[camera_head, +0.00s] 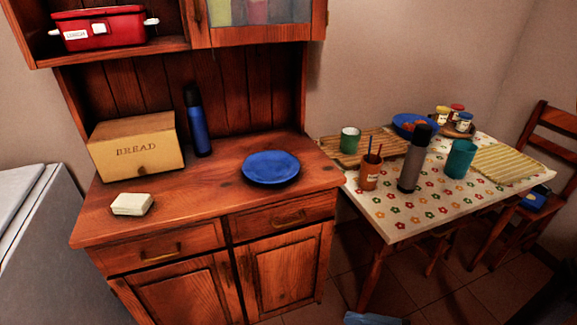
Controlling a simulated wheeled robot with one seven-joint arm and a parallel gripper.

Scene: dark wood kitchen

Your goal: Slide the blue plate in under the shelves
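The blue plate (271,167) lies flat on the wooden cabinet's counter (215,190), right of its middle and close to the front edge. The shelves (120,53) are the upper part of the same cabinet. They overhang the back of the counter, with an open space and a plank back panel (240,90) below them. The plate is in front of that space, with bare counter behind it. My gripper does not show in this view.
A bread box (137,147), a blue bottle (197,125) and a pale block (132,204) stand left of the plate. A red lunch box (99,28) is on the shelf. A crowded table (405,222) adjoins on the right. An unclear bluish shape (375,319) shows at the bottom edge.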

